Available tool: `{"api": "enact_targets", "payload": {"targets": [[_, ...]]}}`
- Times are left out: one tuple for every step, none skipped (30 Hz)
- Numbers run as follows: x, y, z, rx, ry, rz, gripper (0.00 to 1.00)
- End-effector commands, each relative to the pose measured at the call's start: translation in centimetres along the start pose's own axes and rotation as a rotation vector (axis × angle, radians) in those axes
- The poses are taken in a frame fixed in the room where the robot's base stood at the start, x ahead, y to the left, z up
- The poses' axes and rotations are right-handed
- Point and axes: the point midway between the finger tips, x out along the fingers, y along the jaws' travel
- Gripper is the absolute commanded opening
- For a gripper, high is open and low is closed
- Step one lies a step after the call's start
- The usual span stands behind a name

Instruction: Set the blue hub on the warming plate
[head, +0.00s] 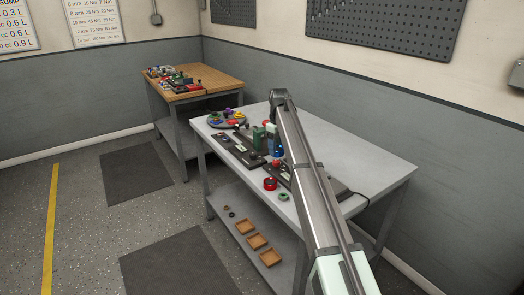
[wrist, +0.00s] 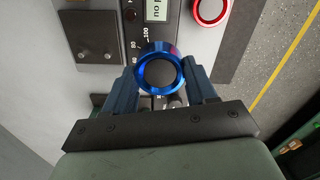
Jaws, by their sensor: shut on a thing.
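The blue hub (wrist: 160,54) is a shiny blue ring with a dark centre. In the wrist view it sits between the two fingers of my gripper (wrist: 162,78), which are shut on it. Below and beyond it is a dark panel (wrist: 179,24) with a small display and a number scale, perhaps part of the warming plate; I cannot be sure. My arm hides part of the bench there.
A red ring (head: 270,184) and a green ring (head: 283,196) lie near the front edge of the grey bench (head: 345,152). A tray with coloured parts (head: 226,119) stands at its left end. The bench's right part looks mostly clear. A wooden bench (head: 215,82) stands behind.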

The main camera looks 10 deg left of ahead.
Motion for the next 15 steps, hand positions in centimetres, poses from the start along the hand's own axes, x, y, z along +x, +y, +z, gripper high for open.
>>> {"api": "enact_targets", "payload": {"targets": [[-0.1, 2.1, 1.0, 0.024, 0.0, 0.0, 0.23], [-0.1, 3.1, 1.5, 0.035, -0.001, -0.001, 0.23], [-0.1, 4.4, 2.1, 0.049, -0.001, -0.001, 0.23], [-0.1, 5.3, 2.4, 0.059, -0.001, -0.001, 0.23], [-0.2, 6.1, 2.8, 0.068, -0.001, -0.001, 0.23], [-0.2, 7.1, 3.1, 0.075, -0.001, -0.002, 0.23], [-0.2, 7.9, 3.5, 0.081, -0.001, -0.002, 0.23], [-0.3, 8.6, 3.7, 0.084, -0.001, -0.002, 0.23], [-0.3, 9.4, 3.8, 0.081, -0.001, -0.002, 0.23], [-0.4, 10.0, 3.7, 0.076, -0.001, -0.002, 0.23], [-0.5, 10.6, 3.4, 0.064, -0.001, -0.001, 0.23], [-0.6, 10.9, 2.9, 0.037, 0.0, -0.001, 0.23], [-0.6, 10.9, 2.7, 0.018, 0.0, -0.001, 0.23], [-0.6, 11.0, 2.6, 0.001, 0.001, 0.0, 0.23], [-0.6, 11.0, 2.7, -0.021, 0.001, 0.0, 0.23]]}}
